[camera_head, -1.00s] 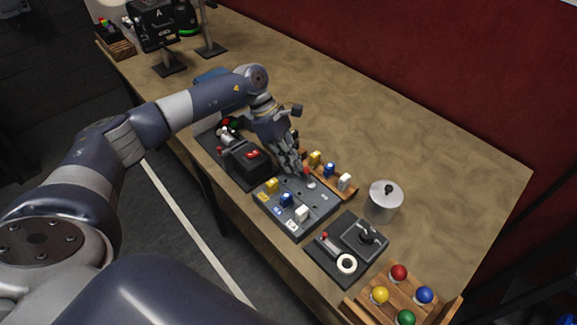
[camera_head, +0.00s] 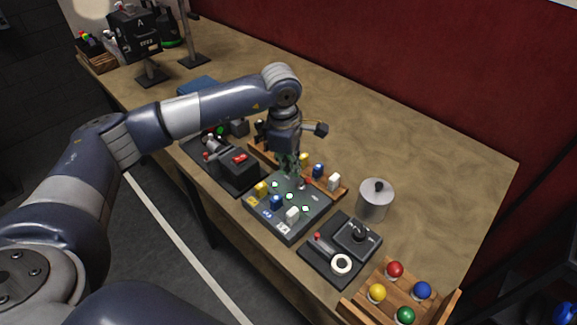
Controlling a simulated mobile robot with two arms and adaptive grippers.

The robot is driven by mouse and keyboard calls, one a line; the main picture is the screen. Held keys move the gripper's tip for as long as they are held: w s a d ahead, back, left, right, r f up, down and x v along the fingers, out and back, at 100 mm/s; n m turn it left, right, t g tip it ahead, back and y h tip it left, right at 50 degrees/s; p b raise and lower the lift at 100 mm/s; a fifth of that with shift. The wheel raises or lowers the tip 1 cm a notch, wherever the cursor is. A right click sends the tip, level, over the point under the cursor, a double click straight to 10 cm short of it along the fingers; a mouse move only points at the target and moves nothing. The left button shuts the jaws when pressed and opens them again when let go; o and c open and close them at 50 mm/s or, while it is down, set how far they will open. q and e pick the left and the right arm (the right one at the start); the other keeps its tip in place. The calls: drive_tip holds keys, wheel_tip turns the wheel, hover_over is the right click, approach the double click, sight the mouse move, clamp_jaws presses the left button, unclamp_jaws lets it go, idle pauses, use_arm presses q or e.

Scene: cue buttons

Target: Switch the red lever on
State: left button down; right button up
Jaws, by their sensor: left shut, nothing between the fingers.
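A small red-tipped piece (camera_head: 308,181), perhaps the red lever, shows at the far edge of a dark control panel (camera_head: 311,222). A small silver piece stands close beside it. My left gripper (camera_head: 291,172) points down over the far left part of the panel, shut and empty, just left of the red piece. I cannot tell whether it touches anything. My right gripper is out of view.
A black box with a red switch (camera_head: 240,158) is left. A joystick panel (camera_head: 339,252), a silver pot (camera_head: 375,201) and coloured balls on a wooden stand are right.

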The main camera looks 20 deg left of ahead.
use_arm(q)
drive_tip(key=shift+r, duration=0.1)
drive_tip(key=shift+r+p, duration=0.3)
drive_tip(key=shift+r, duration=0.4)
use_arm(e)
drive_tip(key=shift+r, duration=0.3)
use_arm(q)
wheel_tip(320, 180, up, 9)
drive_tip(key=s+d+p, duration=0.2)
drive_tip(key=p, duration=0.2)
drive_tip(key=shift+s+d+r, duration=0.15)
drive_tip(key=shift+d+r, duration=0.05)
drive_tip(key=shift+d, duration=0.2)
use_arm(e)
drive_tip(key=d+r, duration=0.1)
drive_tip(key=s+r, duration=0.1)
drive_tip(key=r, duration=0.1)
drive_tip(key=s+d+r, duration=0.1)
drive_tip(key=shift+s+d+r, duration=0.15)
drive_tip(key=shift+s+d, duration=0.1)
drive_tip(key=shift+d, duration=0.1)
use_arm(q)
drive_tip(key=shift+a, duration=0.1)
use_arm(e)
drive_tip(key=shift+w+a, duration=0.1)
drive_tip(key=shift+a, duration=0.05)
